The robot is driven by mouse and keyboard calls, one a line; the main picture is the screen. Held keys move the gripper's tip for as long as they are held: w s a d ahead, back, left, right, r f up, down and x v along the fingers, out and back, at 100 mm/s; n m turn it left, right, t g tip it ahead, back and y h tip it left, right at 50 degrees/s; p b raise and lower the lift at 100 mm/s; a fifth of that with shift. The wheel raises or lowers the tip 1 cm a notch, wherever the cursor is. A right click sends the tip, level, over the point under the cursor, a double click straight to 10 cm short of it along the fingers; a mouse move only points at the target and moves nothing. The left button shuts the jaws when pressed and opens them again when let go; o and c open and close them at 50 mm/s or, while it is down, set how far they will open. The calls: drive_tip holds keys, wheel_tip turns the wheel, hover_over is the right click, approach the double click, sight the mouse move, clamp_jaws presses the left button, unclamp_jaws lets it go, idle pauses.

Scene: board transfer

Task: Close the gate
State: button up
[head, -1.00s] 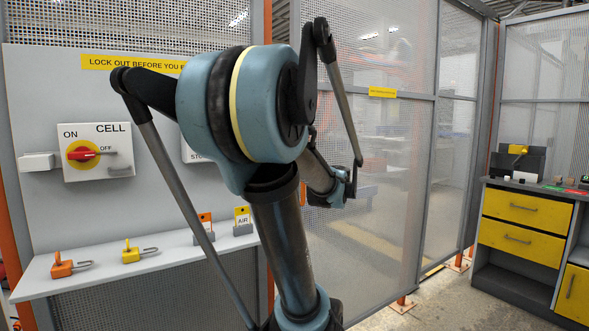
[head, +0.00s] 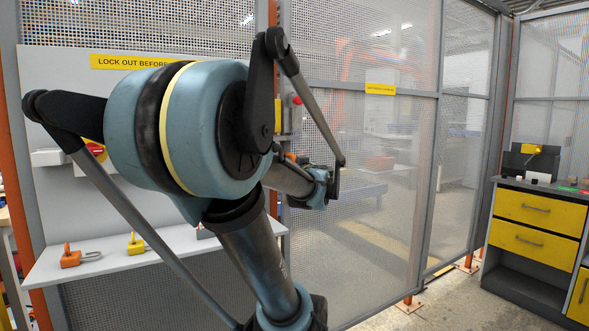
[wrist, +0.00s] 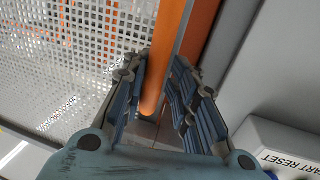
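The gate appears to be a grey-framed mesh panel (head: 385,190) with a yellow label (head: 380,89), in the middle of the head view. It looks in line with the fence, but I cannot tell whether it is fully shut. In the head view my gripper is mostly hidden by my arm, near the panel's left side.
A grey lockout board with a shelf (head: 110,262) stands at the left, holding an orange padlock (head: 71,257) and a yellow padlock (head: 136,243). A START RESET box (wrist: 280,145) is close right of my gripper. A yellow-drawered bench (head: 535,212) stands right. Floor before it is clear.

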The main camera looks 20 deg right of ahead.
drive_tip(key=shift+o, duration=0.6)
drive_tip(key=shift+d, duration=0.1)
drive_tip(key=shift+s, duration=0.15)
drive_tip(key=s, duration=1.1)
drive_tip(key=shift+s, duration=0.25)
